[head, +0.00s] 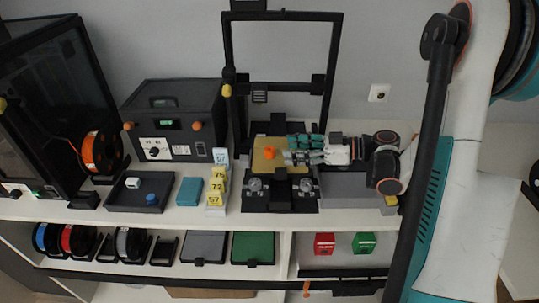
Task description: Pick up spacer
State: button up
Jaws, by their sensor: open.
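A small orange piece (269,154) sits on the tan bed plate (264,166) of the open-frame 3D printer. No label marks any piece as the spacer, so I cannot tell which one it is. A small white block (133,183) and a small blue piece (152,199) lie in the dark tray at the left. My gripper (287,150) reaches in from the right over the bed, with its fingers just right of the orange piece. It is open, with nothing visibly held. The fingers hide the right part of the bed.
The printer's black upright frame (227,50) surrounds the bed. Left stand the dark tray (120,207), a teal block (190,191), yellow number tags (215,186), a grey control box (172,110) and an orange spool (101,151). Several spools and red and green boxes fill the lower shelf.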

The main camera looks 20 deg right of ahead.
aim_at(275, 157)
jog(key=shift+s+b+x, duration=0.2)
jog(key=shift+b+x, duration=0.8)
jog(key=shift+x, duration=1.8)
jog(key=shift+a+r, duration=0.1)
jog(key=shift+a, duration=0.1)
jog(key=c, duration=0.4)
jog(key=c, duration=0.4)
